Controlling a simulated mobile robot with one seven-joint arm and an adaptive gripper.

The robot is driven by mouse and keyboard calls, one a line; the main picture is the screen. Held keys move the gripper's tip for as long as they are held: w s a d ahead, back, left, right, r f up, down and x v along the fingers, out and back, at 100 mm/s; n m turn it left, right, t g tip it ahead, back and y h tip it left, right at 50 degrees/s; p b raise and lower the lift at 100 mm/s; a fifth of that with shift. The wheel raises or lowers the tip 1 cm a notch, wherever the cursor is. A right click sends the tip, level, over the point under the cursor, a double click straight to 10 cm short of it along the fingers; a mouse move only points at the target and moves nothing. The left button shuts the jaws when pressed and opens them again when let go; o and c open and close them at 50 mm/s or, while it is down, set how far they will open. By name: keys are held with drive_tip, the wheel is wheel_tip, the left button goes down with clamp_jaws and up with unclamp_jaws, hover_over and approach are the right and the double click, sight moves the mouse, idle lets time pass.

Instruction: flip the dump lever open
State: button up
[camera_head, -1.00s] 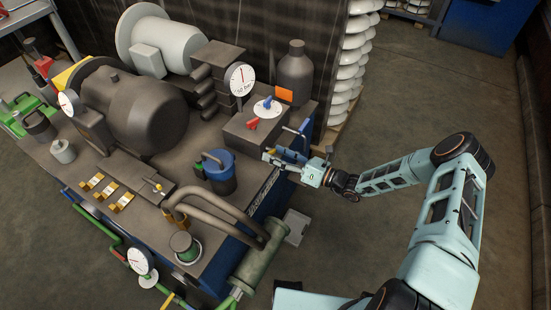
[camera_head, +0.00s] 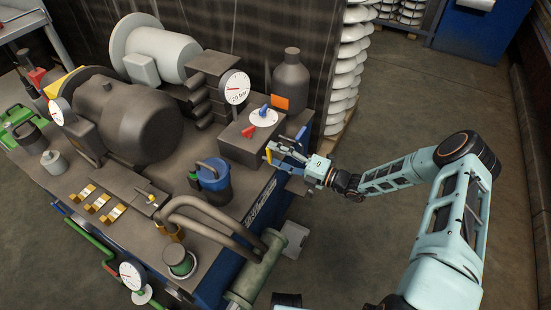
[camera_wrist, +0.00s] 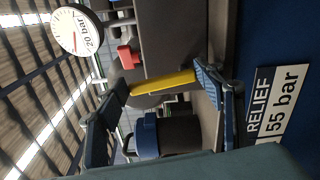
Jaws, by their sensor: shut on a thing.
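The lever I take to be the dump lever is a yellow bar (camera_wrist: 162,82). In the wrist view it spans between the two fingers of my gripper (camera_wrist: 165,88). In the head view the yellow lever (camera_head: 268,155) shows as a small upright piece at the tips of my gripper (camera_head: 278,151), beside the front of the grey valve block (camera_head: 238,146). My gripper is shut on the lever, with its fingers well apart. The pressure gauge (camera_head: 235,87) on the block has its needle pointing left; it also shows in the wrist view (camera_wrist: 77,30).
A white disc (camera_head: 263,118) with red and blue handles sits on the block. A blue-lidded canister (camera_head: 212,176) stands left of my gripper. A RELIEF 55 bar plate (camera_wrist: 277,100) is at right in the wrist view. Bent pipes (camera_head: 205,215) rise nearer. Open floor lies right.

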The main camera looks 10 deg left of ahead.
drive_tip(key=shift+w+d+f+m, duration=0.1)
drive_tip(key=shift+w+m, duration=0.1)
drive_tip(key=shift+m, duration=0.6)
drive_tip(key=o, duration=1.7)
drive_tip(key=shift+v, duration=4)
